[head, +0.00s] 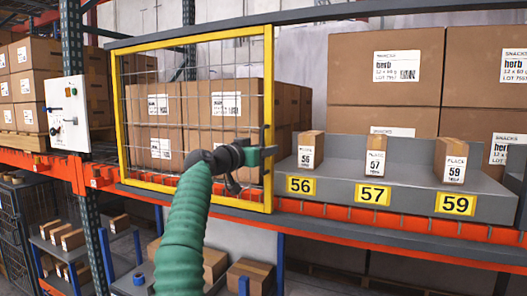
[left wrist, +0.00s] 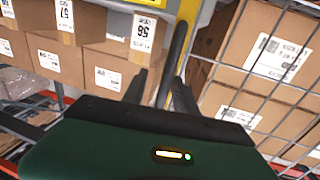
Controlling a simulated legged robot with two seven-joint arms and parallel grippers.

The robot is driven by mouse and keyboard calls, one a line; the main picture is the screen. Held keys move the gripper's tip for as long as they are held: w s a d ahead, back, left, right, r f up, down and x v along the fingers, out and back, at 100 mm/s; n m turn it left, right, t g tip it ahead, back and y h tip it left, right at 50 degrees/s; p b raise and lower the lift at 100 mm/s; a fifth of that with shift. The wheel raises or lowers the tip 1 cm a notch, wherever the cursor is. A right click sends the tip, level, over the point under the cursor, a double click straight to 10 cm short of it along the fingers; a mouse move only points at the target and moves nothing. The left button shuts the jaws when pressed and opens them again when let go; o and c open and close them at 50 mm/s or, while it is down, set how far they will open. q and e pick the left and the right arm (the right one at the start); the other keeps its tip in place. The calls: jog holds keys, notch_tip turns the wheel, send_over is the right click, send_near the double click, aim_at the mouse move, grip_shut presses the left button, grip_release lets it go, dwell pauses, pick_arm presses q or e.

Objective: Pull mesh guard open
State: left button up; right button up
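The mesh guard (head: 268,80) is a yellow frame with wire mesh, standing closed in front of cartons on the rack. A dark bar handle (head: 262,134) is on its right post. My left gripper (head: 262,152) reaches the handle from the front; my green arm covers part of the guard's lower right. In the left wrist view the two dark fingers (left wrist: 159,76) are apart. The handle bar (left wrist: 178,45) runs between them, nearer the right finger, with a gap to the left one. The mesh (left wrist: 255,85) is on the right there. My right gripper is out of view.
A grey shelf (head: 400,190) right of the guard holds small boxes over yellow labels 56, 57 and 59. A white control panel (head: 68,112) is on the left. An orange beam (head: 345,213) runs below. A lower shelf holds more boxes.

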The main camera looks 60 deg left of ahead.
pick_arm(q)
jog(key=b+v, duration=0.9)
jog(key=v, duration=0.7)
jog(key=shift+s+d+b, duration=0.2)
jog(key=shift+s+b, duration=0.15)
jog(key=shift+b, duration=0.05)
jog(key=shift+w+a+f, duration=0.1)
jog(key=shift+w+a, duration=0.05)
